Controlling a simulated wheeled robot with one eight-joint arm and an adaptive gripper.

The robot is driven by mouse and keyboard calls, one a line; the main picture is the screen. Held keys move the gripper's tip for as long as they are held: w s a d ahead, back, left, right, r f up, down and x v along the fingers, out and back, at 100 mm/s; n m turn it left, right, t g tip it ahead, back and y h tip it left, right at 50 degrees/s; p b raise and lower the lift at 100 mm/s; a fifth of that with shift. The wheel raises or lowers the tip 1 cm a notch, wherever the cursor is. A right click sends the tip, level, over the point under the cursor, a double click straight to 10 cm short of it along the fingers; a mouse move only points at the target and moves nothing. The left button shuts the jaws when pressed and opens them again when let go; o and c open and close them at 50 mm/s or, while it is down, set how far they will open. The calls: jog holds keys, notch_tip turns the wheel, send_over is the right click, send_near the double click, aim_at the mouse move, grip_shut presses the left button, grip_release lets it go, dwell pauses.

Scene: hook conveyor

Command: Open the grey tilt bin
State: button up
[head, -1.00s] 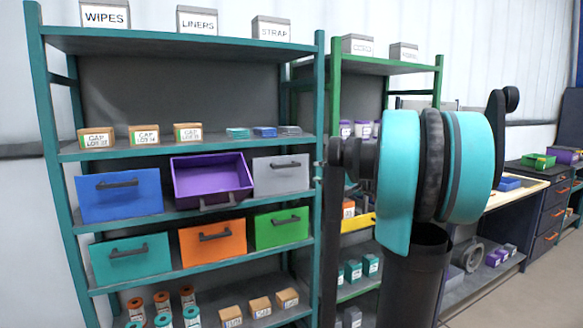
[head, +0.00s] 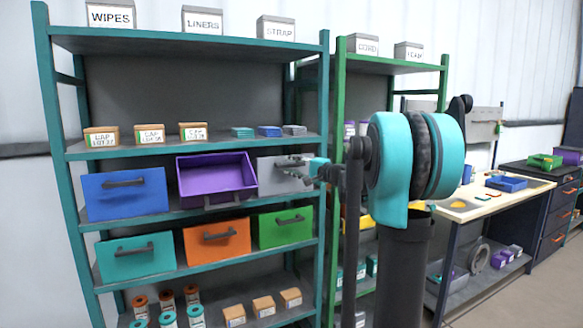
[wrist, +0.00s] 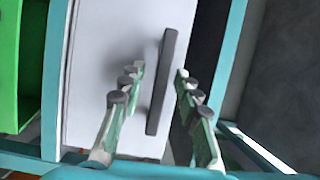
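The grey tilt bin (head: 273,179) is at the right end of the upper bin row on the teal shelf, its front closed. My gripper (head: 316,168) is in front of its right side and hides part of it. In the wrist view the bin's pale front (wrist: 100,60) fills the left middle, with a dark bar handle (wrist: 161,85) running up the picture. My gripper (wrist: 157,78) is open there, one finger on each side of the handle. Gaps show between the fingers and the handle; contact cannot be made out.
The purple bin (head: 213,180) beside it is tilted open, and the blue bin (head: 125,194) is closed. The green bin (head: 285,228) is below. A teal shelf post (head: 323,110) stands close to the right of the grey bin and my gripper.

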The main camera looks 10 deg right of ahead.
jog(key=shift+c, duration=0.3)
grip_shut()
jog(key=shift+s+f, duration=0.1)
jog(key=shift+s, duration=0.05)
dwell(0.3)
jog(key=s+d+f+n+t+y, duration=0.2)
jog(key=s+f+n+t+y, duration=0.1)
jog(key=s+f, duration=0.4)
jog(key=shift+s+d+f+y, duration=0.15)
jog(key=shift+d+f+y, duration=0.15)
jog(key=shift+y, duration=0.5)
dwell(0.6)
jog(key=shift+f, duration=0.1)
dwell(0.3)
